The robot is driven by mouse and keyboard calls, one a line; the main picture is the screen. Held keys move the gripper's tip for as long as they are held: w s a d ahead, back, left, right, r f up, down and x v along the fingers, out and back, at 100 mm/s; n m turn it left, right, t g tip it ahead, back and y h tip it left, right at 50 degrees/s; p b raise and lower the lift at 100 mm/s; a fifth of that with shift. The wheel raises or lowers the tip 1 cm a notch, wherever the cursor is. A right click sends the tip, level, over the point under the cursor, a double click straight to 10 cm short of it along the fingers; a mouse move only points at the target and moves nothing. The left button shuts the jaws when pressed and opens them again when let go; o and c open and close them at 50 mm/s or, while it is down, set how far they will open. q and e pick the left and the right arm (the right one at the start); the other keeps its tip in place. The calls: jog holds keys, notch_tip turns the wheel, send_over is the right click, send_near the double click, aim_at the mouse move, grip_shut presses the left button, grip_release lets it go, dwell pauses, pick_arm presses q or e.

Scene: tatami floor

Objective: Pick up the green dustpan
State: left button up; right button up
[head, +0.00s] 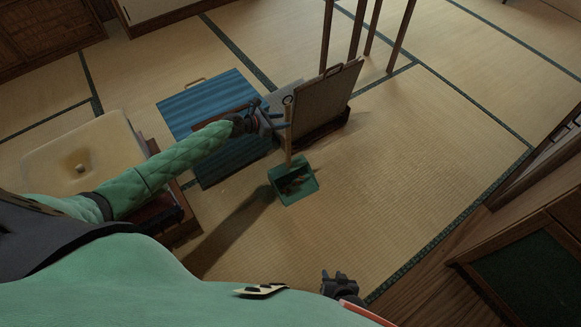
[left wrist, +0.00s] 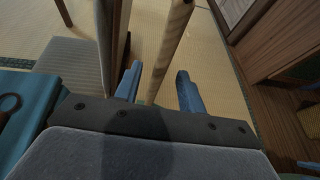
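The green dustpan (head: 300,187) stands on the tatami near the middle of the head view, with brownish bits showing inside its pan. Its long wooden handle (head: 288,148) rises upright. My left gripper (head: 284,120) is at the upper part of this handle. In the left wrist view, the two blue fingers (left wrist: 158,88) are apart, and the wooden handle (left wrist: 168,50) shows between them with gaps on both sides. The pan is hidden in that view. My right gripper (head: 341,286) is low in the head view, away from the dustpan; its fingers are too small to read.
A board with a grip (head: 335,95) stands just right of the handle. A blue ridged panel (head: 210,110) lies left, beside a beige cushion (head: 80,155). Wooden legs (head: 357,30) stand behind. A wooden cabinet (head: 530,260) is at right. Tatami right of the dustpan is clear.

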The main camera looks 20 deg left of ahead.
pick_arm(q)
jog(key=shift+b+x, duration=0.45)
jog(key=shift+x, duration=2.25)
grip_shut()
